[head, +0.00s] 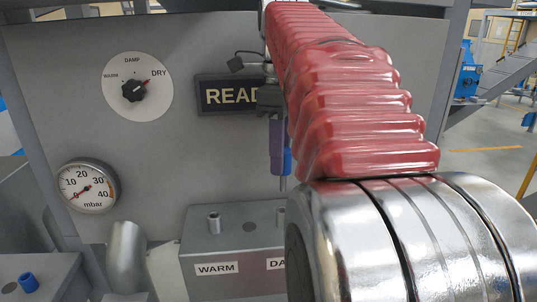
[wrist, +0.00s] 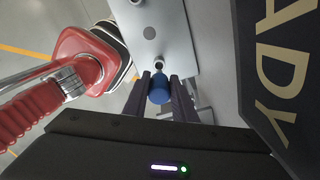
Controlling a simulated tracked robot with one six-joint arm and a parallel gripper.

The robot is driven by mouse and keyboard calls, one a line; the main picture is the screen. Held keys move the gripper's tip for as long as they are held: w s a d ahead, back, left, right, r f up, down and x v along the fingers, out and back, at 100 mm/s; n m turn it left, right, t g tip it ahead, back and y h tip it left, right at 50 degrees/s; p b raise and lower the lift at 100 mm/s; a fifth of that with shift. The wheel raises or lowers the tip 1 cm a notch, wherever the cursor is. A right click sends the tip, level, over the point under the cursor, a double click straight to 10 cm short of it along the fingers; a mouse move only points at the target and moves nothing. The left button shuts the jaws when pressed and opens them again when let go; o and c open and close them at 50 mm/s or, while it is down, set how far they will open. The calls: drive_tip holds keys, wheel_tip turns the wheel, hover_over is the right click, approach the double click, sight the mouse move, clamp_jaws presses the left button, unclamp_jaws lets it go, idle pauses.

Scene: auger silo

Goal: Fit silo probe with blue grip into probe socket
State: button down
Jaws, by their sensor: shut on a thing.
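My gripper (wrist: 160,77) is shut on the blue grip of the silo probe (wrist: 159,90). In the head view, the blue grip (head: 287,161) shows beside a dark purple finger, with a thin metal rod pointing down below it. The rod hangs upright above a grey socket box (head: 205,247) labelled WARM and, partly hidden, "DA". A short metal tube (head: 214,222) stands on the box over WARM. Another tube (head: 281,217) stands below the rod, partly hidden by my arm; the rod appears apart from it. In the wrist view, the grey box (wrist: 172,35) lies beyond the grip.
A grey panel behind carries a dial (head: 136,87) pointing to DRY, a dark READY sign (head: 227,95) and a pressure gauge (head: 88,186). A metal pipe (head: 126,255) stands left of the box. Another box with a blue piece (head: 28,282) is at lower left.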

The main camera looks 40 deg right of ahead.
drive_tip(key=shift+s+f, duration=0.1)
drive_tip(key=shift+f, duration=2)
drive_tip(key=shift+f, duration=2.4)
idle(0.7)
drive_tip(key=c, duration=1.4)
unclamp_jaws()
drive_tip(key=shift+r, duration=6.85)
